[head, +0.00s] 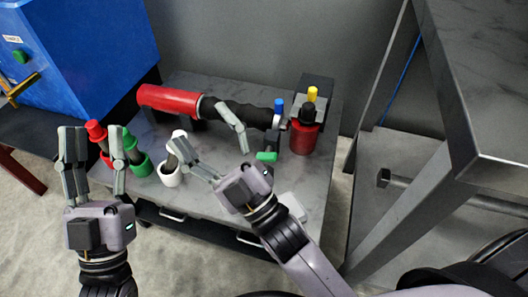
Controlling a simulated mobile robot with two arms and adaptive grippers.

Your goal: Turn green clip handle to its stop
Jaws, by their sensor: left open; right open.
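The green clip handle (267,157) is a short green bar low beside the dark upright block, below the end of the black ribbed section of a red cylinder (170,100). It lies roughly crosswise in the picture. My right gripper (203,130) is open and empty, left of the green handle and apart from it, its fingers pointing up and left over the table. My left gripper (96,142) is open at the table's left edge, in front of the red and green cups. I cannot see anything held between its fingers.
Red, green (139,167) and white (171,174) cups stand at the table's left. A red canister (303,138) with a black top stands at the right, near blue and yellow knobs (312,93). A blue cabinet (85,45) is at left; a grey bench (490,80) is at right.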

